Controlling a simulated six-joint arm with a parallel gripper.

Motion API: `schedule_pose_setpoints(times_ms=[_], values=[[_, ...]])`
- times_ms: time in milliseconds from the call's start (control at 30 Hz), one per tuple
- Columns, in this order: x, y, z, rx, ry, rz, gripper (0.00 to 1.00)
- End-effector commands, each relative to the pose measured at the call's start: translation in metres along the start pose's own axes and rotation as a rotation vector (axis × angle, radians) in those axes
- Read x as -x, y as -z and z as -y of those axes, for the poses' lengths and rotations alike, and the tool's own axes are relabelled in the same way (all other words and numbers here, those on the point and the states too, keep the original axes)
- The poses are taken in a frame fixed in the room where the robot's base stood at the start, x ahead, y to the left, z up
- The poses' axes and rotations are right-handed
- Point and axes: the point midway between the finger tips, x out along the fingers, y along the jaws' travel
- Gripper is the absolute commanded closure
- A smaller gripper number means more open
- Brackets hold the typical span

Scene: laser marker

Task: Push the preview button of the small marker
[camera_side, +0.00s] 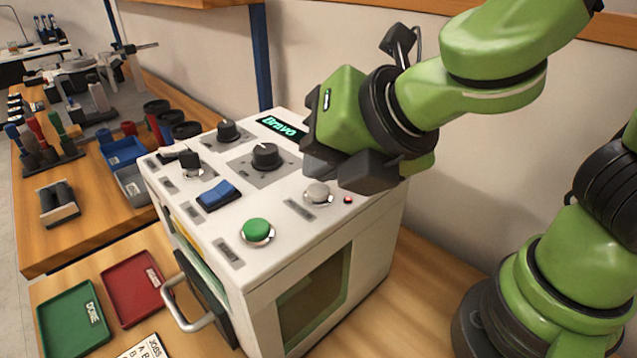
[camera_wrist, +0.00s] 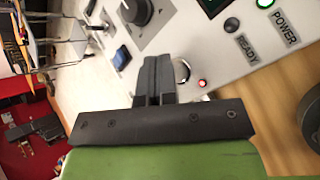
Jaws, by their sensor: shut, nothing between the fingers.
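A round grey button (camera_side: 318,193) is further right, beside a small lit red lamp (camera_side: 348,200). The labels by the buttons are too small to read, so I cannot tell which is preview. My gripper (camera_side: 318,167) is shut and empty, over the panel close to the grey button. In the wrist view, the closed fingers (camera_wrist: 154,68) are just left of the grey button (camera_wrist: 182,72); contact cannot be told.
The panel also holds a blue rocker switch (camera_side: 218,195) and black knobs (camera_side: 266,156). A door handle (camera_side: 187,306) sticks out from the marker's front. Green (camera_side: 73,318) and red (camera_side: 132,286) trays lie on the table to the left. A wall is behind the marker.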

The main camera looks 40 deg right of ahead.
Motion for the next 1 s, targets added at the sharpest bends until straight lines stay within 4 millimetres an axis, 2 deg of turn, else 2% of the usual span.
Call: schedule_pose_setpoints(times_ms=[467, 1000], values=[[0.006, -0.004, -0.004, -0.002, -0.002, 0.000, 1.00], [0.042, -0.031, -0.031, -0.004, -0.003, 0.001, 1.00]])
